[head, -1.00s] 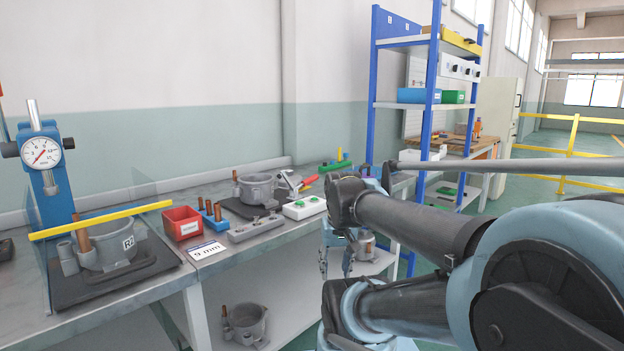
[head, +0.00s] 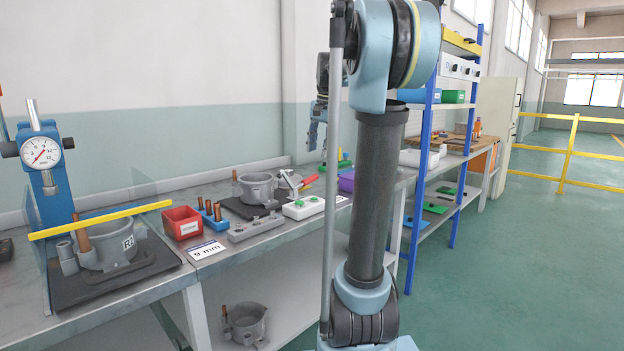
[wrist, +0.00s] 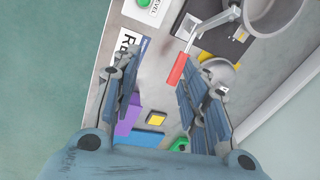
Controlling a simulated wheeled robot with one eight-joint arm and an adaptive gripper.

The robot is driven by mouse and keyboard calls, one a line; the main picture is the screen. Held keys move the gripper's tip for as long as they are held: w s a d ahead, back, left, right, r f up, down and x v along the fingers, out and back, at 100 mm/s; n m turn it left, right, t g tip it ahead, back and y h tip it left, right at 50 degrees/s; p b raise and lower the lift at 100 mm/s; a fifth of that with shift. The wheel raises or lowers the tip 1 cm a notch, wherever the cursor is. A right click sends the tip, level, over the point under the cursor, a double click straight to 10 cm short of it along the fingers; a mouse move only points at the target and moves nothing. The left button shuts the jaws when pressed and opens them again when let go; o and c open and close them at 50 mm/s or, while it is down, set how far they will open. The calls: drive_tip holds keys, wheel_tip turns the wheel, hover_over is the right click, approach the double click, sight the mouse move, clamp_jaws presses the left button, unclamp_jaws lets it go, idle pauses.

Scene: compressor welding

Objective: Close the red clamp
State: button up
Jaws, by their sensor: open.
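The clamp's red handle (head: 309,183) sticks out to the right of its metal linkage (head: 288,178), beside a grey pot (head: 257,187) on the bench. In the wrist view the red handle (wrist: 178,68) lies below a metal arm (wrist: 213,22) next to the pot (wrist: 272,14). My gripper (head: 317,135) hangs above the bench, fingers down, above and slightly right of the handle. In the wrist view my open gripper (wrist: 161,62) has nothing between its fingers; the handle appears between them, nearer the right one, and looks lower down. Contact is not seen.
A white box with a green button (head: 304,207) stands in front of the pot. A purple bin (head: 347,181) is to the right. A red bin (head: 182,222) and a blue holder (head: 213,217) with copper pins stand left. A blue-posted shelf (head: 432,150) rises behind my arm.

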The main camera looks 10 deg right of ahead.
drive_tip(key=w+d+r+m, duration=0.1)
drive_tip(key=w+r+m, duration=0.15)
drive_tip(key=w, duration=0.55)
drive_tip(key=shift+n, duration=0.25)
drive_tip(key=w+f, duration=0.1)
drive_tip(key=f, duration=0.4)
drive_tip(key=a+f, duration=0.1)
drive_tip(key=f, duration=0.5)
drive_tip(key=w+a+f, duration=0.1)
drive_tip(key=f, duration=0.4)
drive_tip(key=shift+w+f, duration=0.15)
drive_tip(key=shift+w, duration=0.15)
drive_tip(key=shift+c, duration=0.2)
clamp_jaws()
